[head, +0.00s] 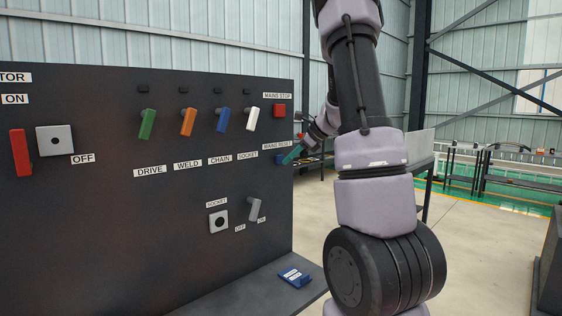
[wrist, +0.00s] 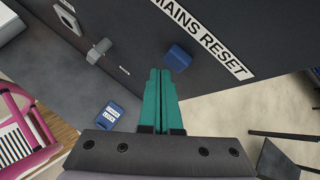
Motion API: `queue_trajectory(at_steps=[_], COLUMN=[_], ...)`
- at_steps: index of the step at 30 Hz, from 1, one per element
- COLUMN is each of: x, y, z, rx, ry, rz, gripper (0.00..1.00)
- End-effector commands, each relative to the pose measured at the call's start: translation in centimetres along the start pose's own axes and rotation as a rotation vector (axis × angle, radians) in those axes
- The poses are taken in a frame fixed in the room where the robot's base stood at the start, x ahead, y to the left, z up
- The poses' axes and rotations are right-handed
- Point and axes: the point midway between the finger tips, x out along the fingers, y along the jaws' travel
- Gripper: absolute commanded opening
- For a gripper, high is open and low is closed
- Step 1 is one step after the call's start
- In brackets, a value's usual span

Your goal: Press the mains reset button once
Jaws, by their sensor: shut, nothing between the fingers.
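The mains reset button (head: 280,159) is a small blue block on the dark panel, under the MAINS RESET label. It also shows in the wrist view (wrist: 178,58), standing out from the panel just beyond and right of my fingertips. My gripper (head: 293,154) has teal fingers held together with nothing between them. In the wrist view the fingers (wrist: 160,72) point toward the panel beside the blue button. A small gap seems to show between tips and button, but I cannot tell for sure whether they touch.
A red mains stop button (head: 279,111) sits above. Green, orange, blue and white (head: 252,118) levers line the panel (head: 120,220). A grey socket switch (head: 255,209) is lower down. A blue-and-white object (head: 295,277) lies on the ledge below. The floor at right is open.

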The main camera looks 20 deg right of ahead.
Motion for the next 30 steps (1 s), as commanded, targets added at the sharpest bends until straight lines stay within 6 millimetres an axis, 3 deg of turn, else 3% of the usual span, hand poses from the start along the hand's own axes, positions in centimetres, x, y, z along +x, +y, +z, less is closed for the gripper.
queue_trajectory(at_steps=[13, 30], x=[-0.4, -3.7], y=[0.2, 2.6], z=[-0.3, -2.6], rx=[0.001, 0.0], ry=[0.0, 0.001], rz=[0.0, 0.0], gripper=[0.0, 0.0])
